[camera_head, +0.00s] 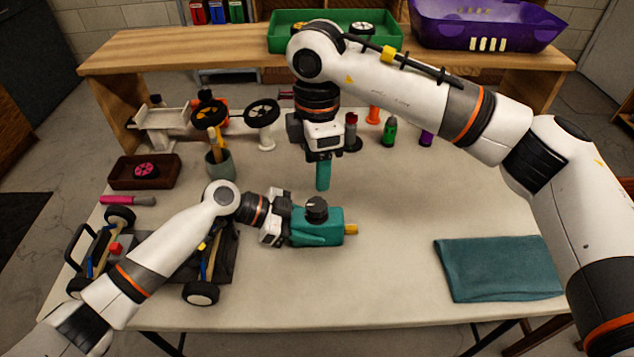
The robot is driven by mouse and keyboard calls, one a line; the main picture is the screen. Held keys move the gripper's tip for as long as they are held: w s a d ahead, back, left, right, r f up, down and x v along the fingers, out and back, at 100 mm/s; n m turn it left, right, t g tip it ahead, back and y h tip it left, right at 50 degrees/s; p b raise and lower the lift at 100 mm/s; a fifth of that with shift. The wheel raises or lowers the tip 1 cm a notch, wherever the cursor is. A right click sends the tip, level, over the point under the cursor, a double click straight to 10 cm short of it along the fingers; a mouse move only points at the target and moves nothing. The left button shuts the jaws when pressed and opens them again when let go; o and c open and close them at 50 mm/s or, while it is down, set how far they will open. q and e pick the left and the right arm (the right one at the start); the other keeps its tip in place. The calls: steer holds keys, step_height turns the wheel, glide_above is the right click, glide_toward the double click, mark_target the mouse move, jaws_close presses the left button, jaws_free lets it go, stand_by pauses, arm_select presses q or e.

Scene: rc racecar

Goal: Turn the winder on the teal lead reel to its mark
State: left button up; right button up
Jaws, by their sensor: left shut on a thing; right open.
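The teal lead reel (325,229) lies near the middle of the table, with a yellow tip on its right end. Its winder, a dark round knob (317,207), stands on top. The knob's mark and its angle are too small to read. My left gripper (288,226) is shut on the reel's left end. My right gripper (322,172) points down above and behind the winder, apart from it, and is open. A teal piece shows below its wrist; I cannot tell whether it is a finger or a separate thing.
A car chassis (213,262) lies at left under my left arm. Behind are a dark tray (128,176), a cup of tools (219,163) and several small bottles (389,131). A folded teal cloth (497,269) lies at right. The table's front middle is clear.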

step_height(320, 180, up, 3)
steer(key=shift+f, duration=0.15)
arm_select(q)
steer(key=o, duration=1)
steer(key=v, duration=1.2)
